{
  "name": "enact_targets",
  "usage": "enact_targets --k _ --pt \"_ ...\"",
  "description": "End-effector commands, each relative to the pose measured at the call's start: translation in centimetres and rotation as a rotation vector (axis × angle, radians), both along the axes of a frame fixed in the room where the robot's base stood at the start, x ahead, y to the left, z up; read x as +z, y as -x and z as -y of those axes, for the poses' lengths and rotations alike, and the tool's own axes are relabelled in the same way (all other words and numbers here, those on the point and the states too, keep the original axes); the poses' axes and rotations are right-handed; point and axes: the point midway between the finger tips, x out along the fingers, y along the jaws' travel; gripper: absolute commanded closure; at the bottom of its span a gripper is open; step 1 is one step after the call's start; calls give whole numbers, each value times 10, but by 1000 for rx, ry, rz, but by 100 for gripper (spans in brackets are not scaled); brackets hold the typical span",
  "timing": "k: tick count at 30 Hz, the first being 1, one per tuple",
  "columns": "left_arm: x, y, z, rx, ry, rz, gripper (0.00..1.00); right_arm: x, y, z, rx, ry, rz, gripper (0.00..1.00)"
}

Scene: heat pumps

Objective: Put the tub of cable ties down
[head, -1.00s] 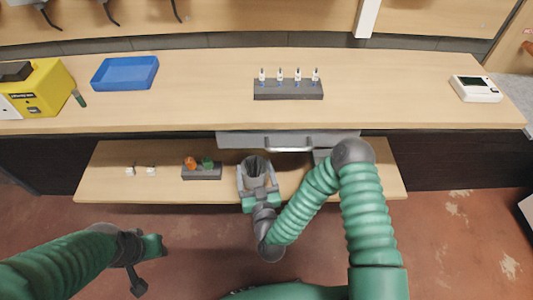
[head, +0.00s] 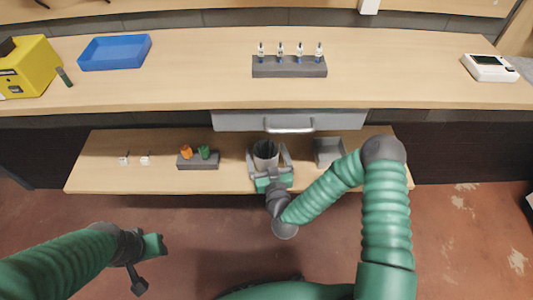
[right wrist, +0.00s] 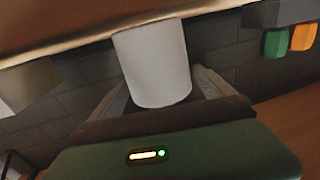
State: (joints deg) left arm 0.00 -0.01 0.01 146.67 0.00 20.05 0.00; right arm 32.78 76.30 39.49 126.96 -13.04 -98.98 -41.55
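The tub of cable ties (head: 265,150) is a grey open-topped cylinder at the lower shelf, in front of the drawer. It also shows as a pale cylinder in the right wrist view (right wrist: 155,65). My right gripper (head: 268,160) has a finger on each side of it and looks shut on it. The tub looks upright; its base is at or just above the shelf, and I cannot tell if it touches. My left gripper (head: 150,245) is low at the left, away from the shelf, holding nothing visible; its finger opening is unclear.
The lower shelf (head: 95,180) holds a dark block (head: 198,160) with orange and green pieces left of the tub and a grey bin (head: 329,150) to its right. The drawer (head: 235,120) and worktop overhang the shelf behind. A blue tray (head: 115,52) stands above.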

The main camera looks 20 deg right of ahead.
Motion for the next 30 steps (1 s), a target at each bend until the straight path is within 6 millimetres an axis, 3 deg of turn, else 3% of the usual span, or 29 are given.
enact_targets --k 10,13,20,21,23,30 --pt "1 0 0 0 0 0 64 2 0 0 0 0 1 1" --pt "5 0 0 0 0 0 64 2 8 -2 2 0 -2 1" --pt "21 0 0 0 0 0 64 3 66 -8 4 -2 -8 1" --pt "13 0 0 0 0 0 64 -5 78 -6 -1 -7 -12 1" --pt "11 0 0 0 0 0 64 -3 94 -7 -7 -13 -8 1" --pt "15 0 0 0 0 0 64 0 117 -10 -1 -4 -6 1"
